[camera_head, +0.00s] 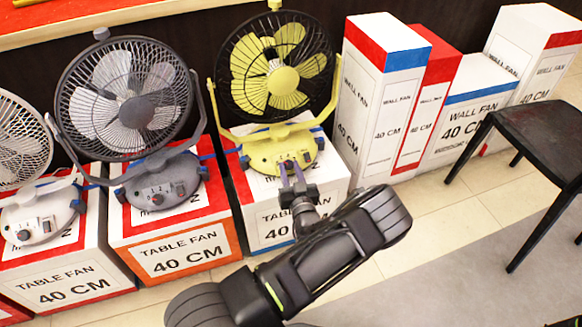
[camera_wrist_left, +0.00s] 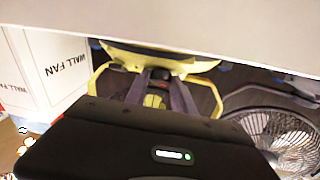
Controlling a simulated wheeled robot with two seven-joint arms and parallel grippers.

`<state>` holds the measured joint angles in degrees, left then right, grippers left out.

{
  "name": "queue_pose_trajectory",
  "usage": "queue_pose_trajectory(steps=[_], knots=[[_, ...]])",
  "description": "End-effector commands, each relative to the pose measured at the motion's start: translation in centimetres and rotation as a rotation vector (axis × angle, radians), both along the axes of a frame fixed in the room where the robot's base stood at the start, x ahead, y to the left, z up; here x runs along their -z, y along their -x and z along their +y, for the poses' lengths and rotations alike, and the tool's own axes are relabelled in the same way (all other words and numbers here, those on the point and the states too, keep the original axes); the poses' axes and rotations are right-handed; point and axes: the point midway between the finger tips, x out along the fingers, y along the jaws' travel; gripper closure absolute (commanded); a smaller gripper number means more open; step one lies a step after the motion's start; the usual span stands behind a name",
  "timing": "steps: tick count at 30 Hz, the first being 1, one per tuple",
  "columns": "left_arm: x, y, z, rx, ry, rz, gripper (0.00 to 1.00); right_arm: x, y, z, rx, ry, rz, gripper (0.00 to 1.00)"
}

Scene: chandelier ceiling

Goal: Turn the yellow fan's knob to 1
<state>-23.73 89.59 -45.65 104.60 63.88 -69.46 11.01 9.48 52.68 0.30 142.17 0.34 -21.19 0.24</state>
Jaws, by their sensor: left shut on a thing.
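The yellow fan (camera_head: 278,78) stands on a white and red box, its yellow base (camera_head: 262,152) facing me with a small knob panel. My left gripper (camera_head: 291,168) reaches to the front of that base, with its fingertips at the knob. It is shut on the knob, which is mostly hidden between the fingers. In the left wrist view the fingers (camera_wrist_left: 162,80) close around a dark knob (camera_wrist_left: 161,74), with yellow fan parts (camera_wrist_left: 160,57) around them. The knob's setting is not readable. My right gripper is not in view.
A grey fan (camera_head: 130,98) stands on a box just left, and a white fan (camera_head: 22,140) stands farther left. Wall fan boxes (camera_head: 378,95) stand to the right. A black chair (camera_head: 540,130) is at the far right. Tiled floor is free in front.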

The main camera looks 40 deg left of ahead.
Motion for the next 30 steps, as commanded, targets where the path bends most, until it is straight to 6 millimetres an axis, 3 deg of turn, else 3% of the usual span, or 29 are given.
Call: queue_pose_trajectory(steps=[12, 27, 28, 30], knots=[[-0.1, 0.3, 0.3, 0.175, -0.091, 0.132, 1.0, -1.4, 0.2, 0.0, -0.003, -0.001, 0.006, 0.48], [-0.1, 0.3, 0.3, 0.198, -0.103, 0.147, 1.0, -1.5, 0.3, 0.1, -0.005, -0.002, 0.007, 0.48], [-0.1, 0.3, 0.3, 0.198, -0.103, 0.147, 0.69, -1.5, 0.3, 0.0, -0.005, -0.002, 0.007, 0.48], [-0.1, 0.3, 0.3, 0.198, -0.103, 0.147, 0.64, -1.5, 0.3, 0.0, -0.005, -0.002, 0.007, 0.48]])
